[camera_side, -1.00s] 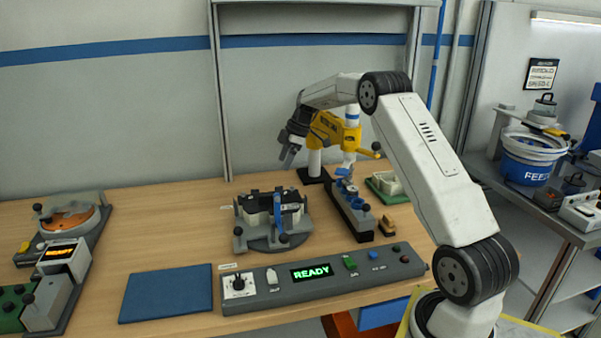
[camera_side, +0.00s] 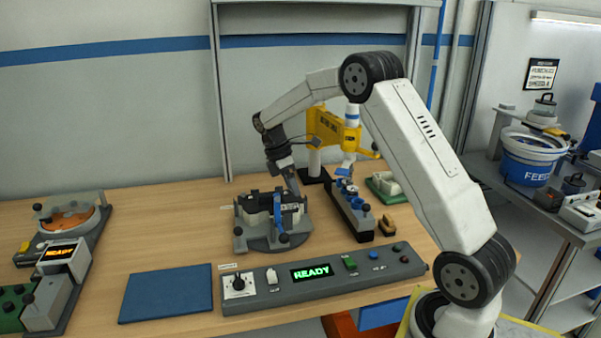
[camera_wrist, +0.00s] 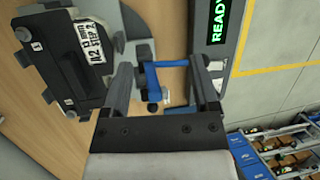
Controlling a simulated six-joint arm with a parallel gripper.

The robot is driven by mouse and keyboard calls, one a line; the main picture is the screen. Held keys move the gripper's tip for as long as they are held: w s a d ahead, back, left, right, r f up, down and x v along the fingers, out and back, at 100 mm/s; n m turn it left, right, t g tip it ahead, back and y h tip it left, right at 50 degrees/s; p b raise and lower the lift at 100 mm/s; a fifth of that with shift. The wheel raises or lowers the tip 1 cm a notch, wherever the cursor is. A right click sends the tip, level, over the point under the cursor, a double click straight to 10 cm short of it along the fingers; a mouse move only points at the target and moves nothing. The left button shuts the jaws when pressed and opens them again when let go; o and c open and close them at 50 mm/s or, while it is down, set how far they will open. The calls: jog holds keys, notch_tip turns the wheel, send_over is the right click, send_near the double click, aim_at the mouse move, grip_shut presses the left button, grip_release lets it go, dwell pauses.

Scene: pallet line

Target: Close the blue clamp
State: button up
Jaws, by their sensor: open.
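The blue clamp (camera_side: 277,213) is on the near right side of a grey fixture (camera_side: 262,242) that holds a dark and white block. In the wrist view the blue clamp (camera_wrist: 151,80) shows between and just beyond my fingers. My gripper (camera_side: 294,186) is open and empty, pointing down just above the back right of the fixture. It also shows in the wrist view (camera_wrist: 163,75), one finger either side of the blue arm. Contact with the clamp cannot be told.
A control panel (camera_side: 320,290) reading READY lies in front of the fixture. A blue mat (camera_side: 165,293) lies at front left. A narrow dark fixture with blue parts (camera_side: 350,210) and a yellow post stand (camera_side: 335,132) are close on the right.

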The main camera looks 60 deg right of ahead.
jog(key=s+a+r+n+t+h, duration=0.3)
jog(key=s+a+n+t+h, duration=0.1)
jog(key=a+n+t+h, duration=0.3)
jog(key=s+a+r+n+t+h, duration=0.2)
jog(key=s+a+n+t+h, duration=0.2)
jog(key=a+n+t+h, duration=0.3)
jog(key=m, duration=0.1)
send_near(285, 242)
jog(key=x, duration=0.3)
jog(key=shift+w+d, duration=0.25)
jog(key=shift+w, duration=0.1)
jog(key=shift+d, duration=0.15)
jog(key=shift+x, duration=3.75)
jog(key=shift+c, duration=0.2)
grip_shut()
